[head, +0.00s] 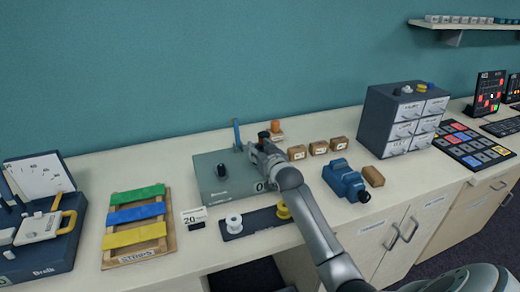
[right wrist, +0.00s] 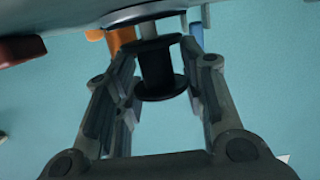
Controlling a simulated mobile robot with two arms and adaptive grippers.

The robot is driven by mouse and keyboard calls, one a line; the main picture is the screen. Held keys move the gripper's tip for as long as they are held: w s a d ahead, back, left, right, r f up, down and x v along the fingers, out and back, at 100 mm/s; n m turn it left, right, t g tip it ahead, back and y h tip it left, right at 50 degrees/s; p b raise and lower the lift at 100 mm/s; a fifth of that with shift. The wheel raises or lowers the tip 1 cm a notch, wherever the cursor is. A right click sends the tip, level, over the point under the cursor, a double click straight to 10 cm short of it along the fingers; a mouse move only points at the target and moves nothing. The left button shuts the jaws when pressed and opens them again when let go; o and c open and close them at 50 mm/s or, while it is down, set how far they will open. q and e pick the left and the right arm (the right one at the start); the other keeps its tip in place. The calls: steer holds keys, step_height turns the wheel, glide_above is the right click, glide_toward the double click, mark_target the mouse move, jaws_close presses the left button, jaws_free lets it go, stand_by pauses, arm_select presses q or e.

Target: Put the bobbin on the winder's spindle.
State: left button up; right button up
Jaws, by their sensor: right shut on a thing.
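The black bobbin (right wrist: 158,65) is between the fingers of my right gripper (right wrist: 158,88). In the head view it is a small dark shape (head: 264,135) above the right part of the grey-green winder (head: 207,170). The right wrist view is upside down. There a silver spindle (right wrist: 149,28) stands on a pale round plate (right wrist: 150,12) and lines up closely with the bobbin. I cannot tell whether its tip is inside the bobbin or just behind it. The bobbin is apart from the plate. My right gripper (head: 262,147) is shut on the bobbin. My left gripper is out of view.
A blue post (head: 237,134) rises from the winder's back. An orange spool (head: 275,126) stands behind the gripper. A dark rack (head: 258,220) with white and yellow spools lies in front. Small brown boxes (head: 318,148) and a blue device (head: 342,179) are to the right.

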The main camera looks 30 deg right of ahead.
steer(key=shift+f, duration=0.35)
stand_by(0.3)
steer(key=o, duration=0.9)
steer(key=v, duration=1.2)
stand_by(0.4)
